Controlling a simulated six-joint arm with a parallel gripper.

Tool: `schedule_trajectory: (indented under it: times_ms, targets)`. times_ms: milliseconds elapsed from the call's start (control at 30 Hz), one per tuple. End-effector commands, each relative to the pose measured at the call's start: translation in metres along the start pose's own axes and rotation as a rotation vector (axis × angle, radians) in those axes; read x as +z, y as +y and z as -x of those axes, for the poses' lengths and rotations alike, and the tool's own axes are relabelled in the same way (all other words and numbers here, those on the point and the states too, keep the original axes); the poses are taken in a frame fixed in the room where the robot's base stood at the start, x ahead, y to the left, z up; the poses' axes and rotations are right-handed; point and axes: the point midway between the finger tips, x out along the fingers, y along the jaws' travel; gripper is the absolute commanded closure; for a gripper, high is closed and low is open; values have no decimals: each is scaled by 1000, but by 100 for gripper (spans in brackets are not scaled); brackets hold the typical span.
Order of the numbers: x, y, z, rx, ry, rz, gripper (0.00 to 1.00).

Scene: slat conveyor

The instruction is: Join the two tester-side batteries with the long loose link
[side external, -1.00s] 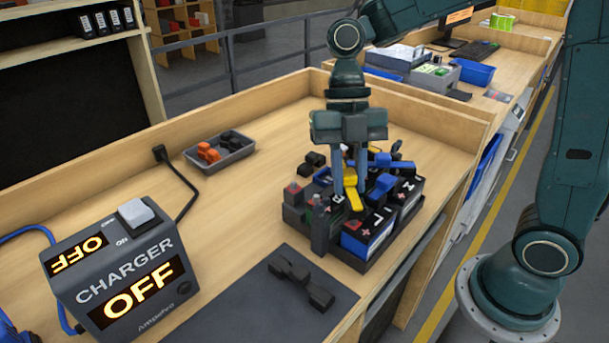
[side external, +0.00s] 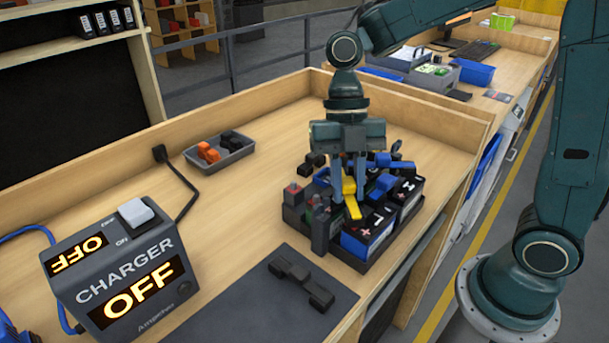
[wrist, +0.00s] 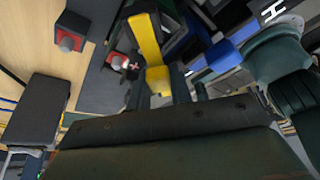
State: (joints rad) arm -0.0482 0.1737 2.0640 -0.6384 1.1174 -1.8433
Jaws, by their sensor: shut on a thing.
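My gripper (side external: 350,196) points down over the battery tray (side external: 352,263), its fingers shut on a yellow link (side external: 350,187). The yellow link also shows at the top of the wrist view (wrist: 145,40), with a raised block at each end. Batteries with dark tops and blue sides, such as the front one (side external: 368,238), stand close together in the tray. Whether the yellow link touches any terminal is hidden by the fingers. A long black link (side external: 300,280) lies loose on the dark mat (side external: 235,312).
A blue link (side external: 392,162) lies across batteries at the tray's back right. The charger (side external: 120,270), reading OFF, stands at the front left. A small grey tray (side external: 225,166) holds orange and black pieces. The bench between these is clear.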

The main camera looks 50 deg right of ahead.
Motion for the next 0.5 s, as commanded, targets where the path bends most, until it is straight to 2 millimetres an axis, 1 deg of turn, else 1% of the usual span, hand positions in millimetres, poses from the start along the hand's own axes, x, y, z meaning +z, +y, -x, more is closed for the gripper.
schedule_trajectory:
  times_ms: [300, 333, 433, 500]
  targets:
    - [2, 0, -5, -1, 0, 1, 100]
    - [2, 0, -5, 0, -1, 1, 75]
    - [2, 0, -5, 0, -1, 1, 55]
    - [2, 0, -5, 0, -1, 1, 53]
